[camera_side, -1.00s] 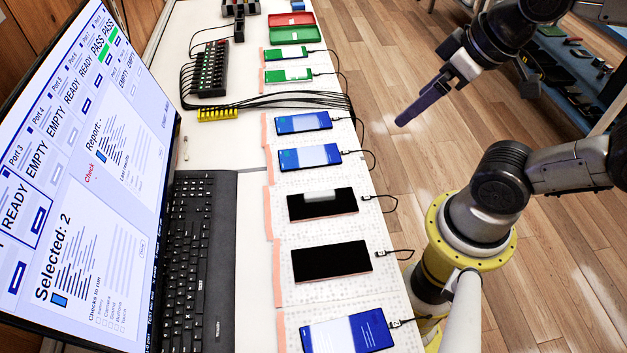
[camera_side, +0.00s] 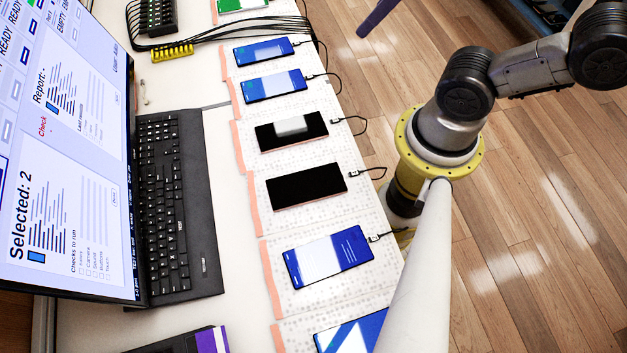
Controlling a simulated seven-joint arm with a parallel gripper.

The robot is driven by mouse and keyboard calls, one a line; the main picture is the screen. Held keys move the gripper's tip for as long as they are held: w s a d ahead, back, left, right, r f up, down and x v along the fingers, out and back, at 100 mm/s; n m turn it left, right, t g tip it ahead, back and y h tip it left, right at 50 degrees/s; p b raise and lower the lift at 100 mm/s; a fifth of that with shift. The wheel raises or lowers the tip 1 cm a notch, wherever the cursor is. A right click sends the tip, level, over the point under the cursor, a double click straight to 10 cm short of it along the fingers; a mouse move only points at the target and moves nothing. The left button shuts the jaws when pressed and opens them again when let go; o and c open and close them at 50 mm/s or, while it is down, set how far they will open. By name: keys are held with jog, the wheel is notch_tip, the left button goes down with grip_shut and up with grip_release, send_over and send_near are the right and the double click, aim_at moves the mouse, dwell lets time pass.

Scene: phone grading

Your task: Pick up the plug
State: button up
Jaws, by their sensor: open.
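Several small cable plugs sit at the right ends of a row of phones. One plug (camera_side: 374,238) is at the lit blue-and-white phone (camera_side: 328,256) near the front. Another plug (camera_side: 353,172) is at the black phone (camera_side: 306,186), and a third (camera_side: 336,121) is at the black phone with a pale patch (camera_side: 291,130). The frames do not mark out one plug. Only the purple finger end of my gripper (camera_side: 376,17) shows, at the top edge, above the wooden floor and right of the table. It is open, apart from all plugs, with nothing visible held.
A yellow cable holder (camera_side: 172,52) and a black hub (camera_side: 153,14) are at the back left, with black cables running right. Another phone (camera_side: 352,333) is cut off at the bottom.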

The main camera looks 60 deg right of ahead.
jog(key=c, duration=0.4)
jog(key=shift+c, duration=0.2)
jog(key=n+g, duration=0.6)
jog(key=n, duration=0.3)
send_over(355, 172)
jog(key=f, duration=2.5)
jog(key=shift+s+a, duration=0.1)
jog(key=shift+a, duration=0.15)
jog(key=f, duration=0.4)
jog(key=shift+d, duration=0.3)
jog(key=shift+f, duration=0.75)
